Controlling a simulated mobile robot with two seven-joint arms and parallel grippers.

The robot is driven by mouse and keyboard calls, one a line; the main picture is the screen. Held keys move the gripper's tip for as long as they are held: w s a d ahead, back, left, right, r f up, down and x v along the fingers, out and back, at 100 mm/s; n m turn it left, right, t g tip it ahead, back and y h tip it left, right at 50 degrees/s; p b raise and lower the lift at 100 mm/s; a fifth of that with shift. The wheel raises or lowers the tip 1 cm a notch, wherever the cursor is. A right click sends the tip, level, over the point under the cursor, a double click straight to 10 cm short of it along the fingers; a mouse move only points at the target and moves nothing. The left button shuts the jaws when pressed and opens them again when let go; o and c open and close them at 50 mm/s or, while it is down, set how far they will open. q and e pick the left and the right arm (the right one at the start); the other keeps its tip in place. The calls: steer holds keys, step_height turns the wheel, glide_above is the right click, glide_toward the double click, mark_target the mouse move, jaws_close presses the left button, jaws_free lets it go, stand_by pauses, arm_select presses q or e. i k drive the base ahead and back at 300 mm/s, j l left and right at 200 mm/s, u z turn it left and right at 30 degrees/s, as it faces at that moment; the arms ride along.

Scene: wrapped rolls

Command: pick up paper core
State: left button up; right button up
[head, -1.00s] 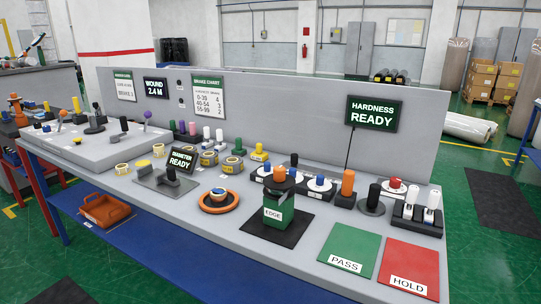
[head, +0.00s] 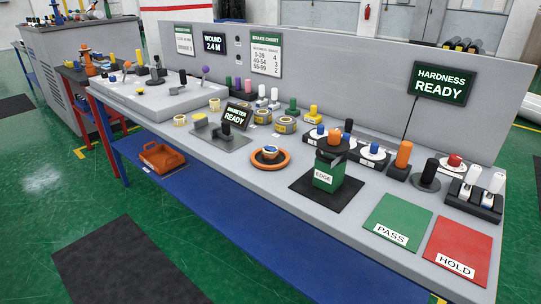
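Two short cream rings that look like paper cores stand on the grey bench (head: 245,185): one core (head: 180,121) left of the small grey gauge plate, and another core (head: 214,104) behind it. Several yellowish rolls with dark bands, such as this roll (head: 285,125), stand to their right and may have cores inside. I cannot tell which one is the task's core. Neither of my grippers is in view.
An orange ring (head: 257,163) holds a small blue and white piece. A green EDGE block (head: 328,176) stands on a black mat. Green PASS (head: 398,222) and red HOLD (head: 460,250) mats lie at right. An orange bin (head: 163,157) sits on the blue lower shelf.

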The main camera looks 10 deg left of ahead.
mark_target(270, 154)
steer(key=i+j+z, duration=0.1)
steer(key=j, duration=0.25)
steer(key=i+j+z, duration=0.1)
steer(key=j, duration=0.25)
steer(key=i+j+z, duration=0.1)
steer(key=i+j, duration=0.15)
steer(key=j, duration=0.15)
steer(key=i+j+z, duration=0.1)
steer(key=j, duration=0.25)
steer(key=i+j+z, duration=0.1)
steer(key=j, duration=0.3)
steer(key=i+j, duration=0.15)
steer(key=j, duration=0.25)
steer(key=z, duration=0.05)
